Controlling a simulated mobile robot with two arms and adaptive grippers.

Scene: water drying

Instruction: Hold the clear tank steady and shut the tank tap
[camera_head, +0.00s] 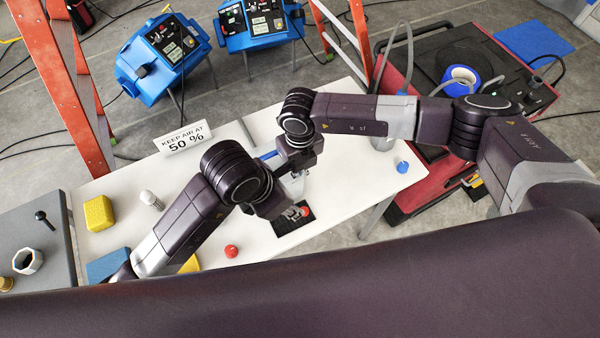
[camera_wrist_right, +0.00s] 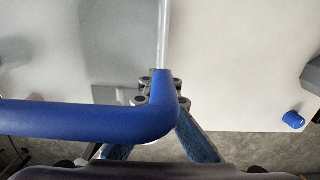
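In the head view my two arms meet over the middle of the white table (camera_head: 340,190) and hide most of what stands between them. The clear tank and its tap cannot be made out with certainty. A blue bent tube (camera_head: 268,155) shows between the arms. In the right wrist view the blue tube (camera_wrist_right: 90,119) bends upward into a clear straight tube (camera_wrist_right: 163,35). My right gripper (camera_wrist_right: 160,92) is behind this bend, its fingers converging there; the bend hides their grip. My left gripper (camera_head: 272,207) is low over the table, near a dark patch (camera_head: 290,222); its fingertips are unclear.
A red knob (camera_head: 231,251), a yellow block (camera_head: 99,213), a white cylinder (camera_head: 150,199) and a sign (camera_head: 185,138) reading "KEEP AIR AT 50 %" are on the table. A blue cap (camera_head: 402,167) is at the right. Orange ladder legs (camera_head: 60,80) stand behind the table.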

